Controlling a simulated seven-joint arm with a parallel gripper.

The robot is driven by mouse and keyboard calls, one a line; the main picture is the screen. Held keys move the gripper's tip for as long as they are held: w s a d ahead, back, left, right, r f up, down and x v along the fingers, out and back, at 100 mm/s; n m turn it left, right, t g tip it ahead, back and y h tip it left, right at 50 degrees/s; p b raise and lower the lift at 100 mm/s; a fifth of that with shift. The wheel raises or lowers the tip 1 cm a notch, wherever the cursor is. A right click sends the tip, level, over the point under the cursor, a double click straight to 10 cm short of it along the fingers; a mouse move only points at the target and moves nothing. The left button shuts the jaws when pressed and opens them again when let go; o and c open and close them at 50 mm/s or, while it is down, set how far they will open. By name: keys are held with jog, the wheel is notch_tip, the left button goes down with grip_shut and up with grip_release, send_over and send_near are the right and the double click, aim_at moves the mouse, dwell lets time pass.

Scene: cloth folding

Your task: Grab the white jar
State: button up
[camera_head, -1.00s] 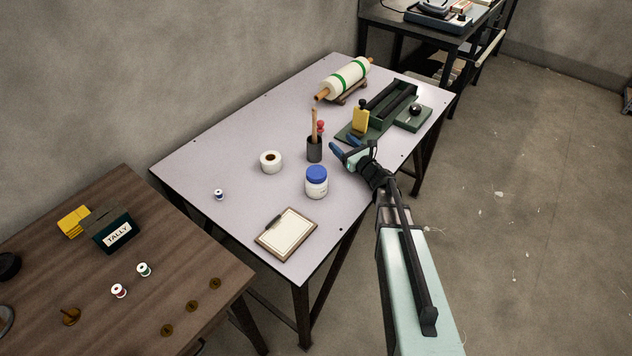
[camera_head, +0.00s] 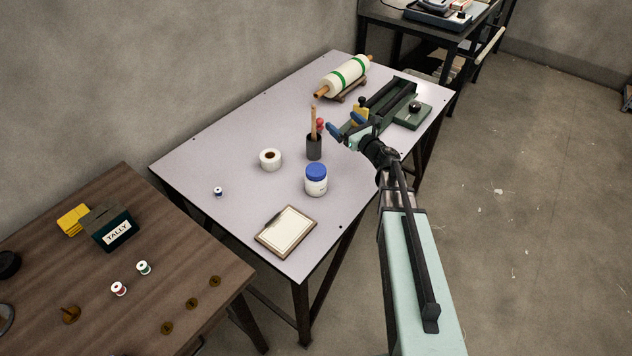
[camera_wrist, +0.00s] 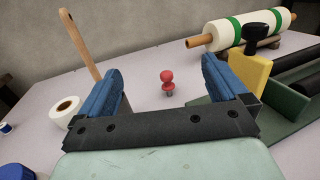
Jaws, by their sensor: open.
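The white jar (camera_head: 316,184) with a blue lid stands upright on the pale table (camera_head: 240,135), near its front edge. In the wrist view, part of the blue lid (camera_wrist: 16,172) shows at the bottom left corner. My gripper (camera_head: 346,124) is open and empty, with blue finger pads. It is above the table, up and to the right of the jar in the head view, and apart from it. In the wrist view, a red knob-shaped object (camera_wrist: 167,80) shows between the fingers (camera_wrist: 163,85), beyond them.
A dark cup (camera_head: 314,148) with a wooden stick stands just behind the jar. A white tape roll (camera_head: 270,160) lies to the left, and a clipboard (camera_head: 286,231) in front. A green device (camera_head: 413,115) and a striped roller (camera_head: 346,77) are farther back.

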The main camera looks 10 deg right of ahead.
notch_tip(320, 180, up, 18)
jog(key=s+a+n+g+y, duration=0.25)
jog(key=a+n+g, duration=0.55)
jog(key=n, duration=1)
jog(key=n+g+h, duration=0.8)
jog(key=n+h, duration=0.3)
jog(key=n, duration=2.3)
send_over(316, 169)
jog(key=f, duration=1.9)
jog(key=shift+s, duration=0.4)
jog(key=shift+w+f, duration=0.2)
jog(key=shift+f, duration=1.25)
jog(key=shift+w+f, duration=0.2)
jog(key=shift+f, duration=1.2)
jog(key=shift+c, duration=0.4)
